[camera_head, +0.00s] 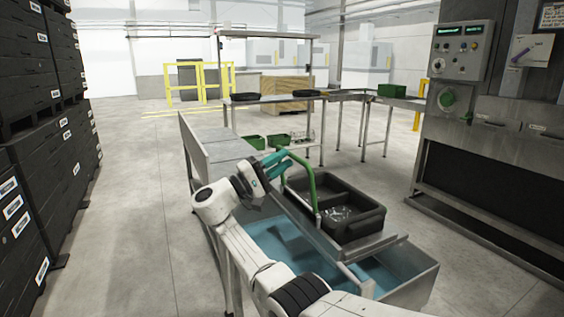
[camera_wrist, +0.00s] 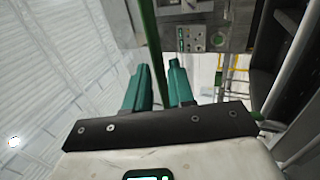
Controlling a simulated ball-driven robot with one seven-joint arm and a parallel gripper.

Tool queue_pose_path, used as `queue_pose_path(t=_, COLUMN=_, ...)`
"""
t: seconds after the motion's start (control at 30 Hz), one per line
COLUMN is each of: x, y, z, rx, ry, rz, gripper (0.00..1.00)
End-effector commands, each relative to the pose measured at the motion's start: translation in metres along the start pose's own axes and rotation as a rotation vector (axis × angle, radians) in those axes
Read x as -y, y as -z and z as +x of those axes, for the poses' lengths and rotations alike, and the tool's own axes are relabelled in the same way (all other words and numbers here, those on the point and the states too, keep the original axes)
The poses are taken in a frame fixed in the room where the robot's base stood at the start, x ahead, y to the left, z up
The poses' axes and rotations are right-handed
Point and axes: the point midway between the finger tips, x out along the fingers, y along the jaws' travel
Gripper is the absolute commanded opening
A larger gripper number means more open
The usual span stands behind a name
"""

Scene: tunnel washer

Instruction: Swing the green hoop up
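The green hoop (camera_head: 305,172) is a bent tube rising above the black crate in the head view, its near leg coming down at the crate's left side. Its upper bend leans left to my gripper (camera_head: 276,165). In the wrist view the green hoop (camera_wrist: 151,38) runs as a bar down between the two teal fingers of my gripper (camera_wrist: 158,68). The exact contact is hard to see.
The black crate (camera_head: 364,222) sits on a metal ledge over the blue water tank (camera_head: 287,243). A metal control cabinet (camera_head: 462,148) stands at right, stacked dark crates (camera_head: 52,165) at left. Green trays (camera_head: 279,140) lie behind. Open floor lies left of the tank.

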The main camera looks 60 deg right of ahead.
Motion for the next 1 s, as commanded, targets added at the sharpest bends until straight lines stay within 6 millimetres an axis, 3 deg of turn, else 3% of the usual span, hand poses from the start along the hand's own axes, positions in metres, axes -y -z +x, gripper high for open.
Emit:
queue_pose_path(t=0.17, x=-0.001, y=-0.001, z=0.002, rx=0.004, ry=0.001, rz=0.002, gripper=0.4)
queue_pose_path(t=0.47, x=-0.001, y=-0.001, z=-0.001, rx=0.005, ry=0.001, rz=0.003, gripper=0.4)
queue_pose_path(t=0.57, x=0.0, y=0.0, z=-0.012, rx=0.005, ry=0.001, rz=0.003, gripper=0.4)
queue_pose_path(t=1.0, x=0.001, y=0.001, z=-0.091, rx=0.002, ry=0.0, rz=0.002, gripper=0.4)
